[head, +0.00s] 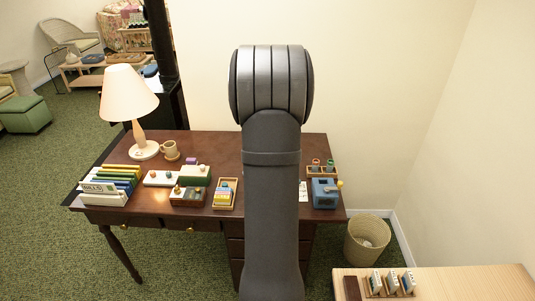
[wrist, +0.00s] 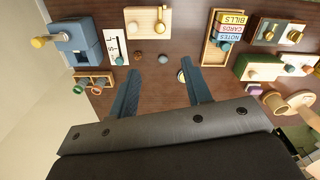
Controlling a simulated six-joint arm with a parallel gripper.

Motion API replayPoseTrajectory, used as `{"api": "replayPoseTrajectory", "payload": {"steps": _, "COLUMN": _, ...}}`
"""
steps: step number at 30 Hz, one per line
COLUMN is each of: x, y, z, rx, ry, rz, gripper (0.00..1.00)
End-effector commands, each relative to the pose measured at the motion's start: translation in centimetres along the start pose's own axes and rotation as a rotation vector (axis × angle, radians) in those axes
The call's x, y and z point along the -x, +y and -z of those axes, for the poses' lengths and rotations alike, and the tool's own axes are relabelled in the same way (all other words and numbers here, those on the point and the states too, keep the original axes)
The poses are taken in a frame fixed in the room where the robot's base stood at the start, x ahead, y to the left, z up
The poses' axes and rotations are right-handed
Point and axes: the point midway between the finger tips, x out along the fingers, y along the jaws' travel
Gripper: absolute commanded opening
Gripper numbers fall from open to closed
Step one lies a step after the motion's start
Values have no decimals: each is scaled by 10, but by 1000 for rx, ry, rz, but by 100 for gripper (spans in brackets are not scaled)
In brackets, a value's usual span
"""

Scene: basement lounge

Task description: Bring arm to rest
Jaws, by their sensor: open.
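In the head view my grey arm stands upright in the middle and hides the gripper and the centre of the desk (head: 225,143).
A blue crank sharpener (head: 324,193) stands at the desk's right. A lamp (head: 130,100), mug (head: 170,150), labelled rack (head: 104,190) and small boxes fill the left. A wooden tray (wrist: 147,22) and divider box (wrist: 210,55) lie past the fingers. A wastebasket (head: 361,247) stands at right.

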Motion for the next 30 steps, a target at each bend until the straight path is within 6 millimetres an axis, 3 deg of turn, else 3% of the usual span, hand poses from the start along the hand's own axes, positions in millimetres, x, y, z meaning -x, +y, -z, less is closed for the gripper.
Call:
{"api": "replayPoseTrajectory", "payload": {"steps": 7, "x": -3, "y": 0, "z": 0, "rx": 0, "ry": -1, "rz": 0, "gripper": 45}}
{"api": "replayPoseTrajectory", "payload": {"steps": 11, "x": -14, "y": 0, "z": 0, "rx": 0, "ry": -2, "rz": 1, "gripper": 45}}
{"api": "replayPoseTrajectory", "payload": {"steps": 30, "x": -137, "y": 0, "z": -1, "rx": 0, "ry": -5, "rz": 1, "gripper": 45}}
